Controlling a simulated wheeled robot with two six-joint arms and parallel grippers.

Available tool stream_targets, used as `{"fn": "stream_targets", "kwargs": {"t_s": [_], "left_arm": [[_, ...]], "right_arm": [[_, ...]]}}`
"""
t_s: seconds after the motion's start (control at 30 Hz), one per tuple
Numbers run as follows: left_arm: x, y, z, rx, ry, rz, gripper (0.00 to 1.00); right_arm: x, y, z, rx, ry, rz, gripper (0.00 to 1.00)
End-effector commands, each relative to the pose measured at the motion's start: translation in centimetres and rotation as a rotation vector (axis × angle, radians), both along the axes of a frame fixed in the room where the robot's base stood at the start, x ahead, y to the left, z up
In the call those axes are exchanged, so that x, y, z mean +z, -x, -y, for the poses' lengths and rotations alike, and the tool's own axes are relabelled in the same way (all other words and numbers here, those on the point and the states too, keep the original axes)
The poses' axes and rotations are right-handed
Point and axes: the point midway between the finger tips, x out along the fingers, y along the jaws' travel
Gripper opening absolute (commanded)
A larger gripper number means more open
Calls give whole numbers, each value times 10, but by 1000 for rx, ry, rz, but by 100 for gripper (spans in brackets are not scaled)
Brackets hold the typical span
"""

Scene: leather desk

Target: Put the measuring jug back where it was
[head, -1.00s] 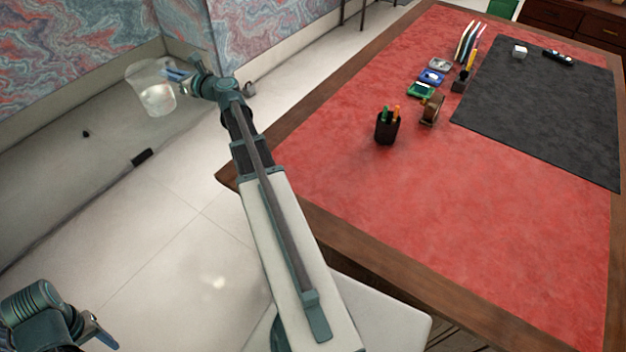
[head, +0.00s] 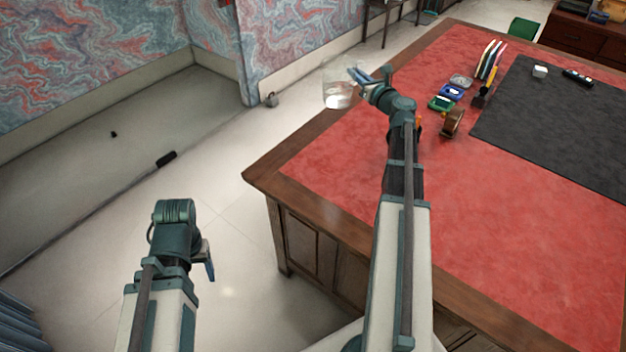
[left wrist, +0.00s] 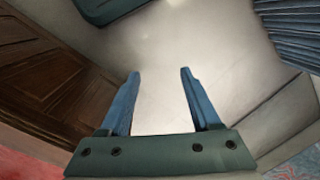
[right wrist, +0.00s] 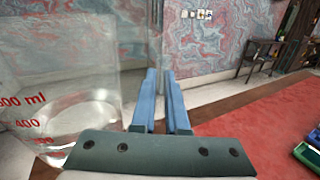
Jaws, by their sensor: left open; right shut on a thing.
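The measuring jug (head: 338,97) is clear, with some clear liquid in its bottom. My right gripper (head: 358,77) is shut on it and holds it up, over or near the desk's left edge in the head view. In the right wrist view the jug (right wrist: 62,75), with red markings, is left of the nearly closed fingers (right wrist: 163,95); the gripped part is not clear. My left gripper (head: 209,262) is low, left of the desk. In the left wrist view its fingers (left wrist: 160,85) are apart and empty.
The red-topped desk (head: 310,165) has a wide bare area. A tape dispenser (head: 453,122), small trays (head: 442,103), upright folders (head: 489,58) and a dark mat (head: 560,125) are on it. My right arm mostly hides a pen cup. A marbled wall (head: 100,50) stands at left.

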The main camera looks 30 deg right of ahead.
Motion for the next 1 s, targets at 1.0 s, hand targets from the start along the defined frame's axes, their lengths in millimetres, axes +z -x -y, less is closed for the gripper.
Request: {"fn": "stream_targets", "kwargs": {"t_s": [1.0], "left_arm": [[-201,0,0,-1,0,0,100]], "right_arm": [[-201,104,-215,357,-3,-3,0]]}}
